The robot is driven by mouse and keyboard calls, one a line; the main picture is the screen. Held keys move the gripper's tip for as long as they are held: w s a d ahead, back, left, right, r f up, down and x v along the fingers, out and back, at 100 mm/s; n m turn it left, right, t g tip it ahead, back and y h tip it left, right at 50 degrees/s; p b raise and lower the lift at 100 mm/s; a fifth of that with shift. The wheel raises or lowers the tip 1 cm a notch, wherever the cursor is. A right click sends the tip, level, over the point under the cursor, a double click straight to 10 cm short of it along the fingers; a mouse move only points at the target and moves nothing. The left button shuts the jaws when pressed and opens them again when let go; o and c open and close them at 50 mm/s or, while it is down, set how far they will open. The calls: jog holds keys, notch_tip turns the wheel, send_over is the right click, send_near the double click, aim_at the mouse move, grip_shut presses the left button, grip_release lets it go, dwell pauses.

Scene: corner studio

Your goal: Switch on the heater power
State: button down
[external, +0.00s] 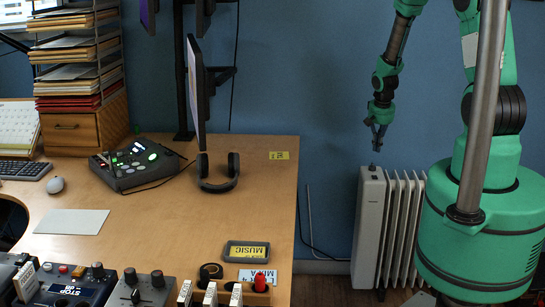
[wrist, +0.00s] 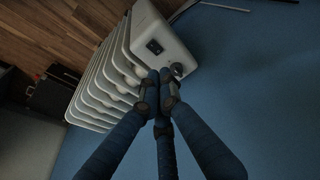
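The heater is a white finned radiator (external: 370,225) standing on the floor to the right of the desk in the external view. In the wrist view the heater (wrist: 140,45) fills the upper left. Its end panel carries a small dark switch (wrist: 153,46) and a dark round knob (wrist: 177,69). My gripper (external: 376,146) hangs above the heater's top left end, apart from it. In the wrist view my gripper (wrist: 159,75) has its fingertips drawn together, with nothing seen between them. They appear just below the switch and left of the knob. The switch's position is too small to read.
A blue wall (external: 310,100) stands behind. A cable (external: 310,235) runs down between desk and heater.

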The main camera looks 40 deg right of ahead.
jog(key=b, duration=0.2)
send_over(385, 179)
notch_tip(385, 179, down, 9)
jog(key=shift+a, duration=0.1)
jog(key=shift+a+f+b, duration=0.1)
jog(key=shift+f+b, duration=0.2)
jog(key=shift+f, duration=0.6)
jog(key=shift+s+a+f+b, duration=0.2)
jog(key=shift+f+b, duration=0.4)
jog(key=shift+b, duration=0.4)
jog(key=shift+r, duration=0.15)
jog(key=shift+d, duration=0.1)
jog(key=shift+r, duration=0.1)
jog(key=shift+w+d+r+p, duration=0.15)
jog(key=shift+w+d+p, duration=0.35)
